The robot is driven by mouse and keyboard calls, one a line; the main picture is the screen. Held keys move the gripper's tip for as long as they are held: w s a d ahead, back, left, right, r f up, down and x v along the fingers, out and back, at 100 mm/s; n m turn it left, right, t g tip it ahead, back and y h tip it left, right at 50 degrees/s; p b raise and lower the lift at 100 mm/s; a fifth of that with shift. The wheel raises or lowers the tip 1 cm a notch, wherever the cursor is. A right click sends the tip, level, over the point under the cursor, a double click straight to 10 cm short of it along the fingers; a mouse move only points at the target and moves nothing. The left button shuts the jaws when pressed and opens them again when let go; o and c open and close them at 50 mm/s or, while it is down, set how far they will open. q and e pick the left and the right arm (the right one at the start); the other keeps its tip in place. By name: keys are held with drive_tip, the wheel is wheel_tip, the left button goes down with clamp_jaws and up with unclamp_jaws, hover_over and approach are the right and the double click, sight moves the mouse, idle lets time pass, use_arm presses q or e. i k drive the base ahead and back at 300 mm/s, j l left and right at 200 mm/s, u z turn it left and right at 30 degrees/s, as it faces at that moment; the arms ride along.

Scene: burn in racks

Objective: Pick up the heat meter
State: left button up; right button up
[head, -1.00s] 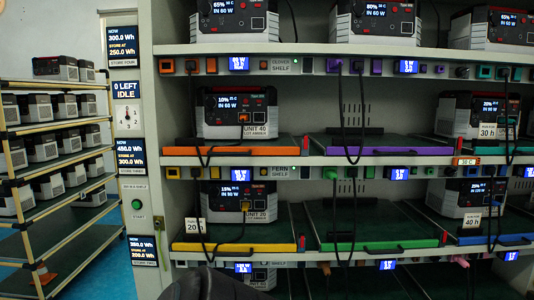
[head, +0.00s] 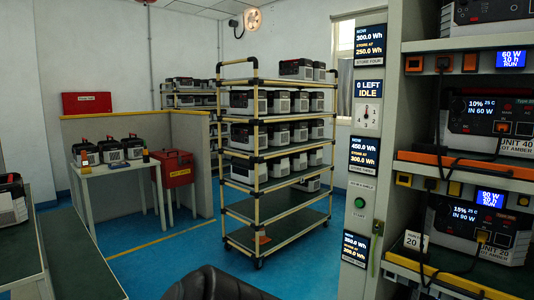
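No object is clearly labelled as the heat meter. A small upright yellow-and-dark handheld device (head: 146,156) stands at the right end of the white table (head: 122,168) on the left; it may be the heat meter, but it is too small to be sure. A small orange item (head: 85,160) sits at the table's left end, in front of a power unit. Neither gripper's fingers show. A dark rounded part, probably of my own arm, shows at the bottom centre.
A wheeled shelf cart (head: 283,206) with several power units stands mid-room. A red box on a stand (head: 178,169) is right of the table. A green-topped bench (head: 80,265) is at the left, the test rack (head: 425,157) at the right. Blue floor (head: 165,250) between is clear.

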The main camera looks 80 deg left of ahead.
sight(85, 162)
drive_tip(key=u, duration=3.85)
drive_tip(key=i+l+z, duration=0.2)
drive_tip(key=i+z, duration=0.2)
drive_tip(key=i, duration=0.2)
drive_tip(key=i+z, duration=0.45)
drive_tip(key=i, duration=0.15)
drive_tip(key=i+z, duration=0.2)
drive_tip(key=i, duration=1.15)
drive_tip(key=i+u, duration=0.25)
drive_tip(key=i, duration=0.4)
drive_tip(key=i+l+u, duration=0.2)
drive_tip(key=i, duration=0.4)
